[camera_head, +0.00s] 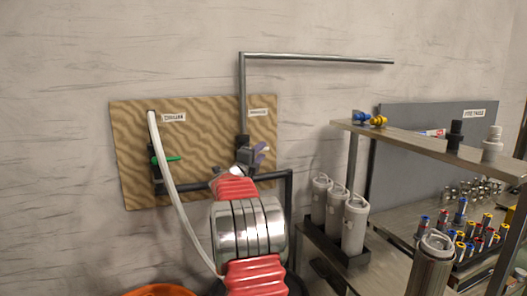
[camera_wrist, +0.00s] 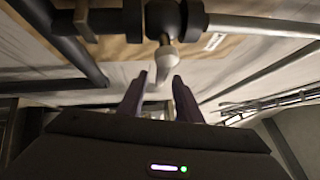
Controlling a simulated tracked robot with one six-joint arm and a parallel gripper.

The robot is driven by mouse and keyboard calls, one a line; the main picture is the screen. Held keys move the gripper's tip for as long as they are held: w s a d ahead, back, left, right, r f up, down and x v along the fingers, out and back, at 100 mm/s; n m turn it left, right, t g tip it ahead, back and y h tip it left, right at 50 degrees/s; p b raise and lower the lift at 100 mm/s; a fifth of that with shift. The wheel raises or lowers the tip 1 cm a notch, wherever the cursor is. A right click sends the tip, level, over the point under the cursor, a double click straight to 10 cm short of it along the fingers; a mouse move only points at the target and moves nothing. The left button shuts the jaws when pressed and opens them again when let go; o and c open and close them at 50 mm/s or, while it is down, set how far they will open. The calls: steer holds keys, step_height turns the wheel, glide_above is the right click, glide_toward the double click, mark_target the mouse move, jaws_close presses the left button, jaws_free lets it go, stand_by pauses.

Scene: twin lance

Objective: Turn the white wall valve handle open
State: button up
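The white valve handle (camera_wrist: 165,54) shows in the wrist view, hanging from a dark valve body (camera_wrist: 163,18) on a grey pipe. My gripper (camera_wrist: 160,78) is open. Its two purple fingers point toward the handle, one on each side of its line, with a gap between them. I cannot tell whether the handle's end lies between the fingertips or just beyond them. My arm and gripper hide the white handle there.
A green-handled valve (camera_head: 166,160) with a white hose (camera_head: 166,165) is left on the panel. A metal pipe (camera_head: 242,90) rises from the valve and turns right. A shelf (camera_head: 420,138) with fittings and grey canisters (camera_head: 338,210) stands at right. An orange rim (camera_head: 160,290) shows below.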

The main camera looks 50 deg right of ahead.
steer(key=shift+x, duration=1.45)
jaws_close()
steer(key=shift+f, duration=0.1)
